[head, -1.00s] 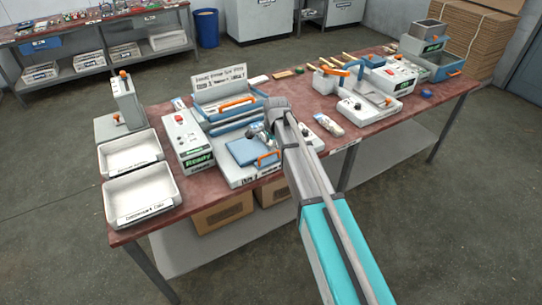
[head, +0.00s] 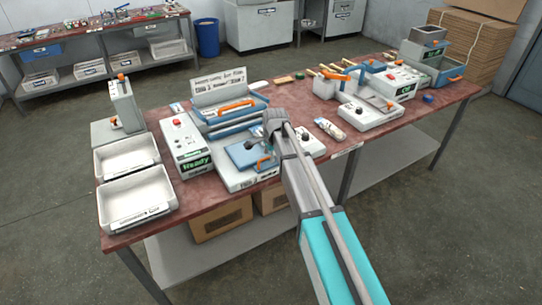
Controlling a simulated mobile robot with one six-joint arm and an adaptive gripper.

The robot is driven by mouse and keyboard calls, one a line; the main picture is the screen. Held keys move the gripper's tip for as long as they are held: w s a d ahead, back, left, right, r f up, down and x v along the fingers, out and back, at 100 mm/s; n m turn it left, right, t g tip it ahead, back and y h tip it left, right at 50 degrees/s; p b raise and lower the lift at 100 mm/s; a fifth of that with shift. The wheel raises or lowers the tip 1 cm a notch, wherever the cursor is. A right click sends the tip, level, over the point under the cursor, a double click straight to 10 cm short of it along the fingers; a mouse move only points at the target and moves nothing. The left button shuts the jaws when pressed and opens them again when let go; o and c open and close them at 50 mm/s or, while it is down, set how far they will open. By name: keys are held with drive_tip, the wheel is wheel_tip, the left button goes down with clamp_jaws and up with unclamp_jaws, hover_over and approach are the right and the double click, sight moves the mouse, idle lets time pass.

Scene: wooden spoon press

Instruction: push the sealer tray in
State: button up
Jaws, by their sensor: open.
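The sealer tray (head: 246,154) appears to be the flat blue plate with an orange handle (head: 263,162) at its front right. It lies on the white base (head: 237,180) of the press on the left half of the table and seems to stick out toward the front. My gripper (head: 270,146) is over the tray's right side, just behind and above the orange handle. Its jaws are open and look empty. My wrist and arm hide part of it and the press's right side. I cannot tell whether the fingers touch the handle.
A white control box (head: 187,145) with a red button and a green "Ready" display stands left of the press. Two white trays (head: 137,199) are at the left. A white packet (head: 330,129) lies right of my arm.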

clamp_jaws()
drive_tip(key=shift+w, duration=0.1)
hover_over(259, 152)
drive_tip(key=shift+s+d+r, duration=0.1)
drive_tip(key=shift+s+d, duration=0.2)
drive_tip(key=shift+s, duration=0.15)
unclamp_jaws()
drive_tip(key=shift+s, duration=0.1)
idle(0.4)
